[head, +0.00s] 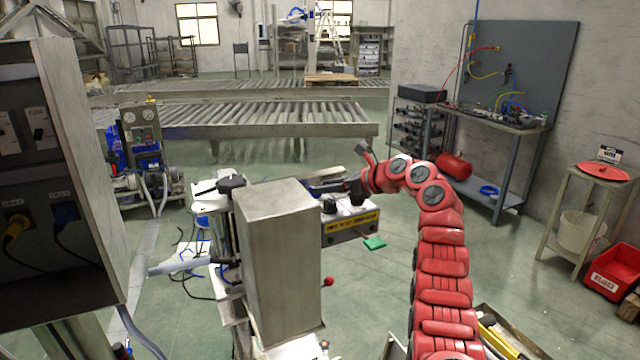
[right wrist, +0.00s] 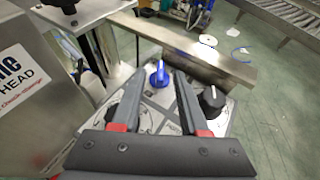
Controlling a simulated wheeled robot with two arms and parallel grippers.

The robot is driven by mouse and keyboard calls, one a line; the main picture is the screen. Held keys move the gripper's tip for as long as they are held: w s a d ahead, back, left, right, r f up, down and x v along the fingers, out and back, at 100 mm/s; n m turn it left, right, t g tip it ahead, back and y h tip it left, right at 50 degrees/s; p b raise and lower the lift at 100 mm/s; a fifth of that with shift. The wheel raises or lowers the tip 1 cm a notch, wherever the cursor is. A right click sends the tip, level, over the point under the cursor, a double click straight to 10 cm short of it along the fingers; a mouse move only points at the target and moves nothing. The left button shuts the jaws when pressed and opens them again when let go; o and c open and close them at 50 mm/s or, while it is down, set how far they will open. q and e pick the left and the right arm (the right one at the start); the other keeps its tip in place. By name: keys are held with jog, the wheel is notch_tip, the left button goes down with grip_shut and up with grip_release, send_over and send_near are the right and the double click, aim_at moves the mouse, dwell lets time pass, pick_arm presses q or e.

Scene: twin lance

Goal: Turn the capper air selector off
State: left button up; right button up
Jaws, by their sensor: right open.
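A control box (head: 350,228) with a yellow label strip on its front stands behind the grey steel capper housing (head: 283,265). In the right wrist view its top panel carries a blue selector knob (right wrist: 159,75) and a black knob (right wrist: 211,99). I cannot read the panel markings, so which knob is the air selector is not certain. My right gripper (head: 328,188) reaches over the panel from the right. In the right wrist view the gripper (right wrist: 145,68) is open and empty, with the blue knob showing between its fingers and the black knob outside the right finger. Contact cannot be told. My left gripper is not in view.
A steel bar (right wrist: 195,52) runs behind the panel. A grey electrical cabinet (head: 85,150) stands at the left. Roller conveyors (head: 250,120) lie behind. A workbench (head: 500,120) stands at the right. Green floor is open between them.

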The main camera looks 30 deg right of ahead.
jog(key=shift+x, duration=1.3)
grip_shut()
